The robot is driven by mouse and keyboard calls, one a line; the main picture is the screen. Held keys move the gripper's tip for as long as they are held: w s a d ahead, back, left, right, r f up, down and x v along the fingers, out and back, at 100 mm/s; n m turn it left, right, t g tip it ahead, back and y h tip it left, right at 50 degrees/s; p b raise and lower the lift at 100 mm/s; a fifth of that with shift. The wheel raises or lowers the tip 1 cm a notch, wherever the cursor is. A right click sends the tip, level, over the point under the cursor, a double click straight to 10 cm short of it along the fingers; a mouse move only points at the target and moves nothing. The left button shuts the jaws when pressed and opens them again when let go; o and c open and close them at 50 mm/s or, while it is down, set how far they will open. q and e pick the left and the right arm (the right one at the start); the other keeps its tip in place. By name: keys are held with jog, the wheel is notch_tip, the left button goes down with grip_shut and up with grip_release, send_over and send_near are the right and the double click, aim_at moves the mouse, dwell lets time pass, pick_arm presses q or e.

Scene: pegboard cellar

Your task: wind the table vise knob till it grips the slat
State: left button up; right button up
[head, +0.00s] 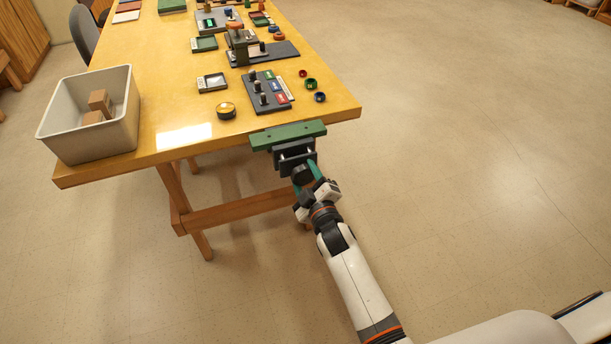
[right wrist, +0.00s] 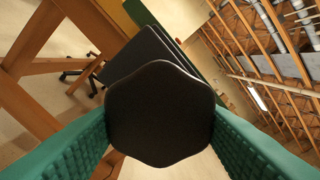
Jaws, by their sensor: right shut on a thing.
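The dark table vise (head: 294,157) is fixed at the near edge of the wooden table. The green slat (head: 288,135) lies level along that edge, at the top of the vise. I cannot tell whether the jaws press on it. The black knob (head: 301,174) faces me below the slat; in the right wrist view the knob (right wrist: 160,113) is large and lobed, hiding most of the vise behind it. My right gripper (head: 308,173) is shut on the knob, with a green finger on each side. My left gripper is not in view.
The yellow-topped table (head: 180,100) carries a grey bin (head: 88,137) with brown blocks at the left. A round brass-coloured item (head: 226,111), a dark board with pegs (head: 265,106) and several small trays stand behind the vise. The floor to the right is clear.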

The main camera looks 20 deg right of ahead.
jog(key=shift+f, duration=0.1)
jog(key=o, duration=1)
jog(key=shift+c, duration=0.2)
jog(key=shift+s, duration=0.1)
jog(key=s, duration=1.2)
jog(key=shift+d, duration=0.2)
jog(key=shift+w, duration=0.1)
